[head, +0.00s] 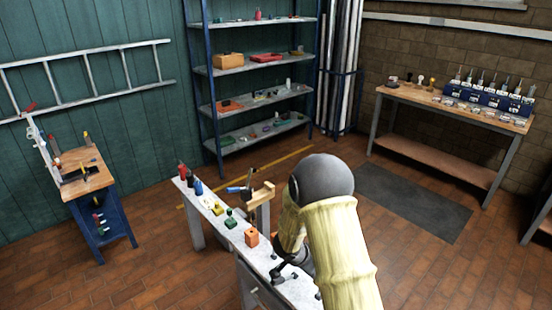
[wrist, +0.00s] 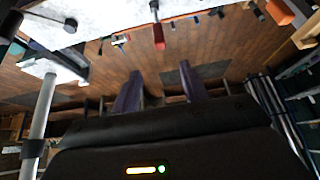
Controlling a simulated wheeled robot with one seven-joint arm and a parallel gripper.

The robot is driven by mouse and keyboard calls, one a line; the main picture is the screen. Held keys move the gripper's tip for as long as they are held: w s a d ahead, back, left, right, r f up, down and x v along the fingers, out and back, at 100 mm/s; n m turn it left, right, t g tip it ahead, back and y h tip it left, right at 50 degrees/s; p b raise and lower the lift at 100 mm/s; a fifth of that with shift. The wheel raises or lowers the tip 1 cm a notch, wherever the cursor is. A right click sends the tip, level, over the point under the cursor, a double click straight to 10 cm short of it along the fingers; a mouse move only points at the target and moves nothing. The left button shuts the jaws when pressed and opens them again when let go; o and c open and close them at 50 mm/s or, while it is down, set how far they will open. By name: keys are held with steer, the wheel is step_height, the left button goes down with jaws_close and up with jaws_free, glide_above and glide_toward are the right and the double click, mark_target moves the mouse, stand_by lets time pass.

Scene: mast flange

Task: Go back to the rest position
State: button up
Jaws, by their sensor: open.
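My gripper (wrist: 161,85) shows in the wrist view as two dark, purplish fingers set apart, with only brick floor between them. It is open and holds nothing. In the head view my arm, in a pale yellow sleeve, stands over the near part of the narrow workbench (head: 213,213). My arm hides part of the bench there, and I cannot make out the fingers in that view. The wrist view looks out over the room with the bench top along its upper edge, so the scene seems upside down.
The narrow bench holds an orange block (head: 252,238), green pieces (head: 231,223), red and blue bottles and a wooden stand (head: 262,193). A tool cart (head: 88,180) stands left, a shelf rack (head: 235,70) behind, a long table (head: 450,108) right.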

steer(key=s+a+r+n+t+y, duration=0.1)
steer(key=a+r+n+y, duration=0.15)
steer(key=r, duration=0.35)
steer(key=s+a+r+n+t+y, duration=0.1)
steer(key=s+r+n+t+y, duration=0.15)
steer(key=r, duration=0.25)
steer(key=s+d+r+n+g, duration=0.1)
steer(key=s+r+n+g, duration=0.1)
steer(key=s, duration=0.6)
steer(key=s+d+r+n+g, duration=0.2)
steer(key=s+r+n, duration=0.1)
steer(key=s, duration=0.6)
steer(key=shift+s+r+n, duration=0.3)
steer(key=shift+r, duration=0.3)
steer(key=shift+d, duration=0.15)
